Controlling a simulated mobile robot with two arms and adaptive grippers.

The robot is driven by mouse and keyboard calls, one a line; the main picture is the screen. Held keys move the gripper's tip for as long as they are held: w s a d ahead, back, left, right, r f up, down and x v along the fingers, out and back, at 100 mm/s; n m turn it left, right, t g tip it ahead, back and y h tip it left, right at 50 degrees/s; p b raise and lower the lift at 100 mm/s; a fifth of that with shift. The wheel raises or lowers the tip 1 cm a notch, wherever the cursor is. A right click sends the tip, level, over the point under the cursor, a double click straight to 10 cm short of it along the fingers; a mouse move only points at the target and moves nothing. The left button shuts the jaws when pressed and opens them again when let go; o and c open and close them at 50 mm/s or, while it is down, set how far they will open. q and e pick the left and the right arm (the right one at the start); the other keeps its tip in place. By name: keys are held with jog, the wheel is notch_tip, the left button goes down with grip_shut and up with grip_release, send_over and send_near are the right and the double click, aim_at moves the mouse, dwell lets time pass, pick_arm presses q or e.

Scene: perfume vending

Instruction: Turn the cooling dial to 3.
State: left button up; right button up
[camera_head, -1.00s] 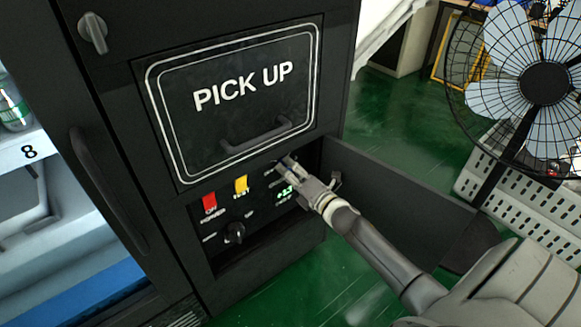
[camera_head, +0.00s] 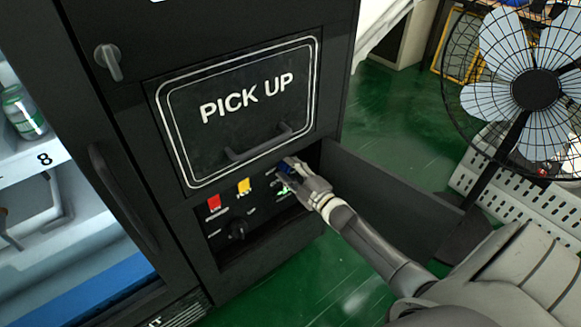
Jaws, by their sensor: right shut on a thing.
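The control panel (camera_head: 262,245) is a dark recess low on the black machine, with its door open to the right. My right gripper (camera_head: 286,172) is at the panel's upper right, shut on the blue cooling dial (camera_head: 285,169), which is mostly hidden by the fingers. The dial's pointer and numbers cannot be read. A small green display (camera_head: 284,190) shows just below the fingers, partly covered. My left gripper is not in view.
A red switch (camera_head: 214,202), a yellow switch (camera_head: 244,186) and a black knob (camera_head: 237,230) sit left of my gripper. A fan (camera_head: 535,90) stands at the right. The pick-up flap (camera_head: 240,115) above is shut.

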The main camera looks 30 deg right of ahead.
pick_arm(q)
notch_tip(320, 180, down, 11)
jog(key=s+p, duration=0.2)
jog(key=p, duration=0.1)
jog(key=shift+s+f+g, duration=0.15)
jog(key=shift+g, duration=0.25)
pick_arm(e)
jog(key=shift+d+m, duration=0.15)
jog(key=shift+m, duration=3.4)
jog(key=shift+d+m, duration=0.15)
jog(key=shift+m, duration=3.4)
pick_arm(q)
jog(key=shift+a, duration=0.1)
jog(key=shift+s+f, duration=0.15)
pick_arm(e)
jog(key=o, duration=1)
jog(key=shift+c, duration=0.2)
jog(key=shift+o, duration=0.3)
